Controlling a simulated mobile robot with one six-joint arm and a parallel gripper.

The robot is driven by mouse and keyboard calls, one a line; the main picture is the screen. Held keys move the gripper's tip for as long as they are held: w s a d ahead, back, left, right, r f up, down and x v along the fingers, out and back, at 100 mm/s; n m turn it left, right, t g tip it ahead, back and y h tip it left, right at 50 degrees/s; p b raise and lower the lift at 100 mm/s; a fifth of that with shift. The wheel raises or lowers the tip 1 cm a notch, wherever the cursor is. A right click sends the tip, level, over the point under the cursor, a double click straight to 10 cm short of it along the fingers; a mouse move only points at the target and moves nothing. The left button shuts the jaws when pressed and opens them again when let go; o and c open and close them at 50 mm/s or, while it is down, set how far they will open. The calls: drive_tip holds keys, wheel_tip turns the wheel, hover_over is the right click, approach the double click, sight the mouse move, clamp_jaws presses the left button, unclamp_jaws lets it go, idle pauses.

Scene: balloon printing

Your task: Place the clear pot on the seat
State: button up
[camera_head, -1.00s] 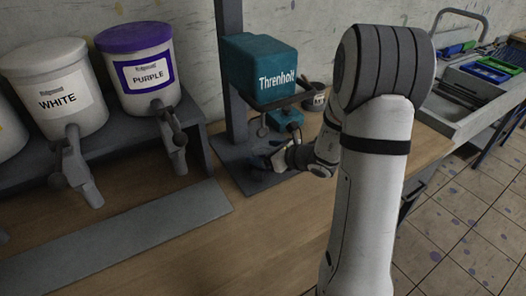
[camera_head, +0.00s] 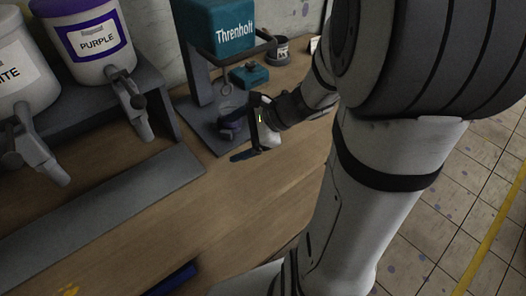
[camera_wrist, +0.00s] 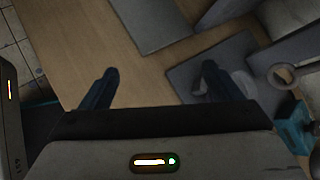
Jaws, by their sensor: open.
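A Threnholt machine with a teal head (camera_head: 222,24) stands on a dark base plate (camera_head: 204,133). A clear pot (camera_head: 232,106) appears to stand on this plate below the head, partly hidden by my gripper. In the wrist view a round translucent shape, probably the pot (camera_wrist: 243,84), shows beside the right finger. My gripper (camera_head: 241,140) is open at the front right edge of the plate. In the wrist view my gripper (camera_wrist: 160,70) has its fingers wide apart, with bare wood between them. Contact with the pot and its exact fit in the seat cannot be told.
White (camera_head: 28,62) and purple (camera_head: 88,40) tubs with taps stand on a dark rack at left. A grey strip (camera_head: 110,205) lies before it. A small dark cup (camera_head: 277,50) stands behind the machine.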

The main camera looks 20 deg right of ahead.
drive_tip(key=s+d+r+n+g+h, duration=0.2)
drive_tip(key=s+n+h, duration=0.7)
drive_tip(key=n, duration=0.9)
drive_tip(key=s+r, duration=0.1)
drive_tip(key=s, duration=0.1)
drive_tip(key=shift+s+d+r+n+g, duration=0.15)
drive_tip(key=shift+s+n+g, duration=0.15)
drive_tip(key=shift+c, duration=0.2)
